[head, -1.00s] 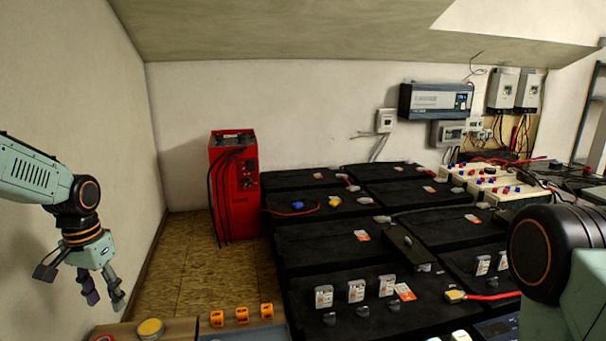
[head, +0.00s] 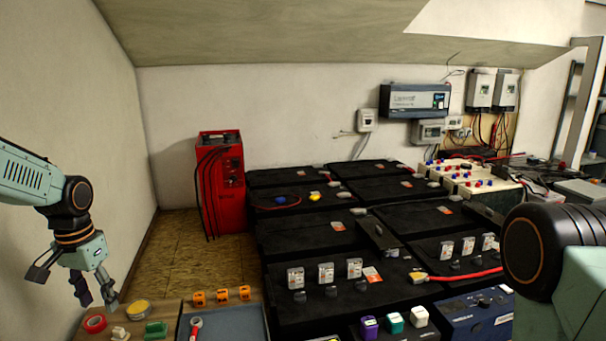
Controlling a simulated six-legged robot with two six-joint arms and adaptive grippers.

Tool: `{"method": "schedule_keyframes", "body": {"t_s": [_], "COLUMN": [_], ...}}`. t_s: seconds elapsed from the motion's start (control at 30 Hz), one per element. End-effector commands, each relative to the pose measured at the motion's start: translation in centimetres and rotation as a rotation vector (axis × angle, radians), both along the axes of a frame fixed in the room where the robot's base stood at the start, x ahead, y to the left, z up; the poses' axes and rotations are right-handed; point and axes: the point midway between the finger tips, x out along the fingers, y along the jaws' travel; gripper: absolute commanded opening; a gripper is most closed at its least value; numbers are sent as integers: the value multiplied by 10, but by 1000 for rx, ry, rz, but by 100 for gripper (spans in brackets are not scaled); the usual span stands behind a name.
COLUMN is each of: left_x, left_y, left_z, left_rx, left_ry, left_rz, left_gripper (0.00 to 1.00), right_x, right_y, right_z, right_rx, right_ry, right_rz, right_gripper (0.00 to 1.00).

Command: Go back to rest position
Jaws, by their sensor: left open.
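My left gripper (head: 95,291) hangs at the left of the head view with its fingers apart and nothing between them. It is above the left end of the wooden bench, near a red tape roll (head: 95,323), and I see no contact. My right arm shows only as a dark joint and pale green link at the right edge. The right gripper is out of the picture.
Black batteries (head: 300,235) fill the middle. A red charger (head: 221,185) stands on the floor behind. A grey tray (head: 235,325), orange clips (head: 222,295), a yellow roll (head: 138,308) and a blue box (head: 470,318) lie in front. The floor (head: 185,255) at left is clear.

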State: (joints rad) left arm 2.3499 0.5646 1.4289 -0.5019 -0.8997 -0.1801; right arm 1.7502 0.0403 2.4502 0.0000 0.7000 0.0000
Motion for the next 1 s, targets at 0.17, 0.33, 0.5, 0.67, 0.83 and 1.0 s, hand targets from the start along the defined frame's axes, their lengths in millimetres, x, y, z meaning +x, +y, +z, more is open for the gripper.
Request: {"method": "schedule_keyframes", "body": {"t_s": [0.17,0.33,0.5,0.67,0.83,1.0], "left_x": [18,38,51,49,15,-55], "left_y": [1,-10,-34,-75,-127,-169], "left_z": [0,-6,-17,-52,-117,-190], "left_rx": [1,-27,-67,-116,-152,-149], "left_ry": [-75,-185,-291,-377,-426,-409], "left_rz": [21,49,77,110,161,210], "left_gripper": [48,48,48,48,48,48], "right_x": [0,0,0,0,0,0], "right_y": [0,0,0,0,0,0], "right_z": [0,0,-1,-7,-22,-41], "right_rx": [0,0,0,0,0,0], "right_ry": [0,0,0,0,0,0], "right_rz": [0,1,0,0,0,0], "right_gripper": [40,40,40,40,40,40]}}
